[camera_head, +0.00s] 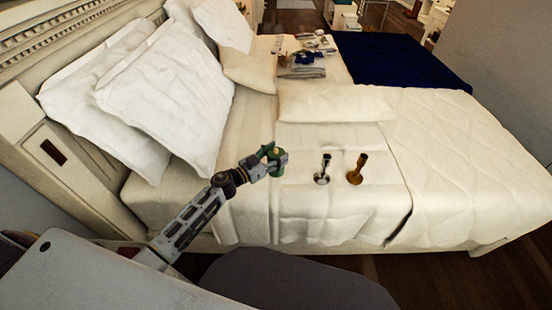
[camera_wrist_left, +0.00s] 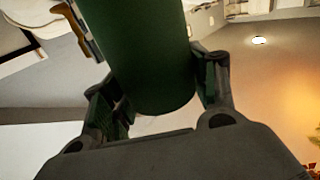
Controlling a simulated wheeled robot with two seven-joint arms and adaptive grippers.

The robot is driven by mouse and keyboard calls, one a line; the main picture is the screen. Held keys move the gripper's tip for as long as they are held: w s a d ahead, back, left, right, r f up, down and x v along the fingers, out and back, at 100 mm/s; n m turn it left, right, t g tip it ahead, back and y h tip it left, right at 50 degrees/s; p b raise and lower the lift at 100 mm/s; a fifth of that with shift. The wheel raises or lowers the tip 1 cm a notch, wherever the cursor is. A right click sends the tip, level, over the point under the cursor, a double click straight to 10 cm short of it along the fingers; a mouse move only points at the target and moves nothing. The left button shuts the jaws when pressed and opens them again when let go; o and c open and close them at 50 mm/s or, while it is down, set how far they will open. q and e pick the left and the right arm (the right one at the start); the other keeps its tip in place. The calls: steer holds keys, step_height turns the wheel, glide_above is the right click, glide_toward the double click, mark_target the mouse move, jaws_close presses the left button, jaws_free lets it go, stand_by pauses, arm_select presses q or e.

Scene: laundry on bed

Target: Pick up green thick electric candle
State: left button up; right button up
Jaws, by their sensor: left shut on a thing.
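The green thick electric candle (camera_head: 273,153) is in my left gripper (camera_head: 277,163), above the near side of the bed in the head view. In the left wrist view the candle (camera_wrist_left: 143,50) is a wide dark green cylinder between the two fingers of my left gripper (camera_wrist_left: 158,95). The fingers are shut on it from both sides. The far end of the candle runs out of the top of the wrist view. My right gripper is not in view.
White pillows (camera_head: 170,90) lie to the left. Several small items lie farther back near a dark blue blanket (camera_head: 395,60).

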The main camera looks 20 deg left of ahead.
arm_select(q)
step_height(320, 180, up, 4)
steer(key=shift+f+p, duration=0.2)
steer(key=shift+p, duration=0.35)
steer(key=shift+r+p, duration=0.3)
steer(key=shift+r, duration=0.65)
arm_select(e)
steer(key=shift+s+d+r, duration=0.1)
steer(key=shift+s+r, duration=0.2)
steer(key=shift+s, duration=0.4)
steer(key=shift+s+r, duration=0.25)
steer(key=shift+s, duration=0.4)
